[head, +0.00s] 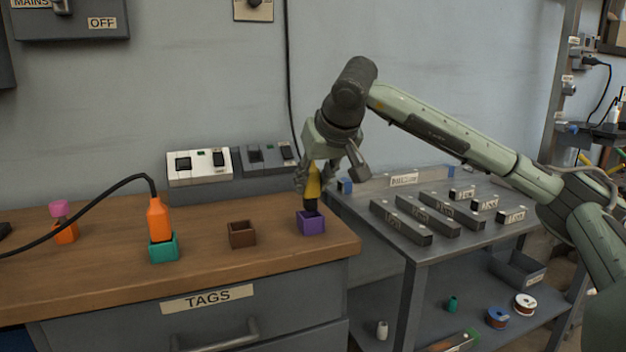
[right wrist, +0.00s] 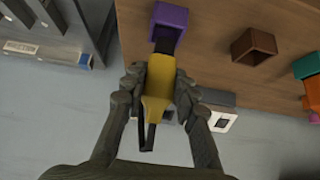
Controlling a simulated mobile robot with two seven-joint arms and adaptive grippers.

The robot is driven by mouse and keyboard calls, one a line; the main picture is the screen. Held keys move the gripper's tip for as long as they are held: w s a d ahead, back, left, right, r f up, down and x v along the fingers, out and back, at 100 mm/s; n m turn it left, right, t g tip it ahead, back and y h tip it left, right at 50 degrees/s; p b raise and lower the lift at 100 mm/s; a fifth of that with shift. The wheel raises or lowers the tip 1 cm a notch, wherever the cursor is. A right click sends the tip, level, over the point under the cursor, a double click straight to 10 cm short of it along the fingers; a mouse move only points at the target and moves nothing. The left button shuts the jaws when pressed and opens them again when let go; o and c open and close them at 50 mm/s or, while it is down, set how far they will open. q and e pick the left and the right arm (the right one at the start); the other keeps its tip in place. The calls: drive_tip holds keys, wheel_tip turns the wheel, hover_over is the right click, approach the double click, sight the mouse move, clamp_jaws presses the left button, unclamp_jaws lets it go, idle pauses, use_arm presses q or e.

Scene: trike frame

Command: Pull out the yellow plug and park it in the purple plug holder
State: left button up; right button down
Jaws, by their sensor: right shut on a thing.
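The yellow plug (head: 314,181) is upright between the fingers of my right gripper (head: 312,188), with its black end pointing down. The purple plug holder (head: 312,224) stands on the wooden bench near its right edge. The plug's black end is at the holder's open top; I cannot tell how far inside it reaches. In the right wrist view, my right gripper (right wrist: 160,88) is shut on the yellow plug (right wrist: 159,82), and the black end overlaps the mouth of the purple holder (right wrist: 169,18). My left gripper is not in view.
An empty brown holder (head: 242,234) stands left of the purple one. Further left, an orange plug (head: 158,219) with a black cable sits in a teal holder (head: 163,250). A white switched socket box (head: 199,168) stands behind. A grey metal table (head: 410,252) adjoins on the right.

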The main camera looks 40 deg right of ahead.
sight(314, 197)
drive_tip(key=shift+f+b, duration=1.25)
drive_tip(key=shift+f, duration=0.65)
drive_tip(key=c, duration=1.1)
unclamp_jaws()
drive_tip(key=shift+r, duration=0.1)
drive_tip(key=v, duration=1.2)
